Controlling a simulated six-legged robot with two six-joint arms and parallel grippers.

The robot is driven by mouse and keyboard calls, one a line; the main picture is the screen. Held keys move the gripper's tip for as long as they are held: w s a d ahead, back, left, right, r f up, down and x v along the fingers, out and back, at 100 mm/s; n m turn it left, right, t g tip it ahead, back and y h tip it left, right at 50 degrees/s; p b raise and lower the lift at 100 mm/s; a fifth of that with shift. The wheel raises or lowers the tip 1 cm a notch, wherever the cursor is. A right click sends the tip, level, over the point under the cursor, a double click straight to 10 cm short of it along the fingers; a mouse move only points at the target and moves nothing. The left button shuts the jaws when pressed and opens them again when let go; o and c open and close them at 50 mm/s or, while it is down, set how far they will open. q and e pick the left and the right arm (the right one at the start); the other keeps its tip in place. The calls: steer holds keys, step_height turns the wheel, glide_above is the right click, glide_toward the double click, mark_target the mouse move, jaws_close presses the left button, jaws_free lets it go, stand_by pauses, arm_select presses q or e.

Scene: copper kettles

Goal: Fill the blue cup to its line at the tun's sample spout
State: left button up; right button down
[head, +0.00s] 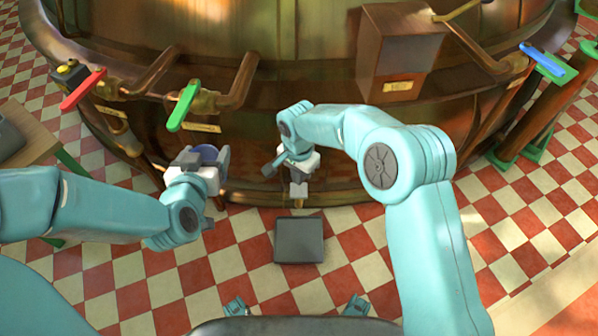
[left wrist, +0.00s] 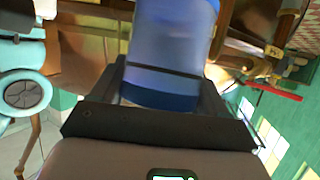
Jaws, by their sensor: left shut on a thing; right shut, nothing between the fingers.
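My left gripper (head: 207,160) is shut on the blue cup (head: 203,152), in front of the copper tun (head: 210,40). In the left wrist view the cup (left wrist: 172,40) is translucent blue, with a dark line around it and a darker blue band at the end near the jaws. I cannot tell whether it holds liquid. My right gripper (head: 270,168) is shut and empty, close to the tun's lower wall, right of the cup and apart from it.
Red (head: 83,90), green (head: 184,105) and blue (head: 543,60) levers sit on the tun's pipes. A copper box (head: 400,50) is on its front. A dark square plate (head: 299,240) lies on the checkered floor. A wooden table (head: 35,140) stands at left.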

stand_by(0.4)
steer(key=shift+f, duration=0.1)
arm_select(q)
steer(key=w+d+f+m+h, duration=0.1)
steer(key=w+d+f, duration=0.15)
steer(key=f, duration=0.45)
steer(key=w+d+f+g+h, duration=0.1)
steer(key=d+f, duration=0.3)
steer(key=f, duration=0.3)
steer(key=w+d+f+m+h, duration=0.1)
steer(key=w+d+f, duration=0.15)
steer(key=f, duration=0.55)
steer(key=s+d+f+m+g+h, duration=0.1)
steer(key=s+d+f, duration=0.3)
steer(key=f, duration=0.2)
steer(key=s+d+f+m+h, duration=0.1)
steer(key=s+d+f+m, duration=0.1)
steer(key=s+d+f, duration=0.3)
steer(key=s+d+f+m+g+h, duration=0.1)
steer(key=s+d+f, duration=0.15)
steer(key=f, duration=0.55)
steer(key=shift+w+a+r, duration=0.1)
steer(key=shift+w+a, duration=0.05)
steer(key=shift+w, duration=3.3)
steer(key=shift+w+a+r, duration=0.1)
steer(key=shift+w, duration=3.3)
